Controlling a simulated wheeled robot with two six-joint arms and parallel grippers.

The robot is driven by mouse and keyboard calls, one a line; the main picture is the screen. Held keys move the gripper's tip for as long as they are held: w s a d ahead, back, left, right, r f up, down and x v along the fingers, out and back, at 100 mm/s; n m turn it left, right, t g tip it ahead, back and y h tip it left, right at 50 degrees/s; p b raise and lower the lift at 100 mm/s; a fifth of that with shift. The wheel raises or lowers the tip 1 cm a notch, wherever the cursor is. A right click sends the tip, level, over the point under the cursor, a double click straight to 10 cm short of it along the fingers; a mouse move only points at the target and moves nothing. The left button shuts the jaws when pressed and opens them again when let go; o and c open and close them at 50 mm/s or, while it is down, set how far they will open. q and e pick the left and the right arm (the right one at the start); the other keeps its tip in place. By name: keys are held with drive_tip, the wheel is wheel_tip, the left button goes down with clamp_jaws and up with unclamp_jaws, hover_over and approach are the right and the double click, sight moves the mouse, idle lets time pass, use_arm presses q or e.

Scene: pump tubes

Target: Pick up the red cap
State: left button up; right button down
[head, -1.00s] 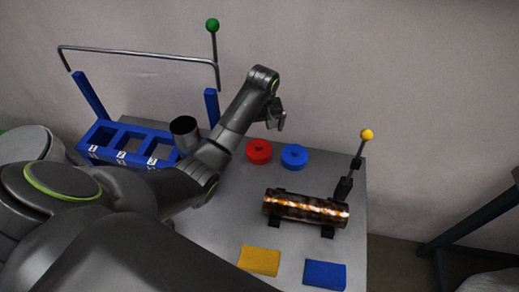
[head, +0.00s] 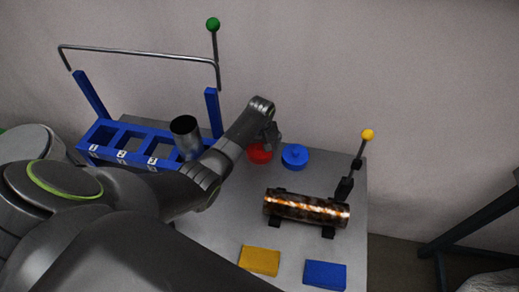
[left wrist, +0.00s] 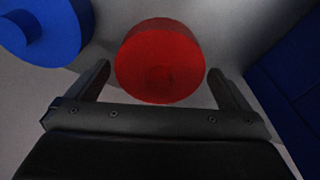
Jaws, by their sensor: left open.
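The red cap (head: 260,155) stands on the grey table just left of the blue cap (head: 294,156). My left gripper (head: 272,138) is low over the red cap and partly covers it in the head view. In the left wrist view the red cap (left wrist: 160,62) sits ahead of and between the two open fingers (left wrist: 158,80), with a small gap at each side. The fingers do not appear closed on it. The blue cap (left wrist: 40,30) shows at the top left there. My right gripper is not in view.
A blue rack (head: 105,134) with numbered slots stands at the left, with a metal cup (head: 186,136) at its right end. A rusty tube (head: 306,208) rests on black supports at the front right. Yellow (head: 259,261) and blue (head: 325,275) pads lie near the front.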

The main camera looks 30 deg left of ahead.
use_arm(q)
drive_tip(key=c, duration=0.8)
drive_tip(key=shift+c, duration=0.2)
drive_tip(key=shift+r, duration=0.15)
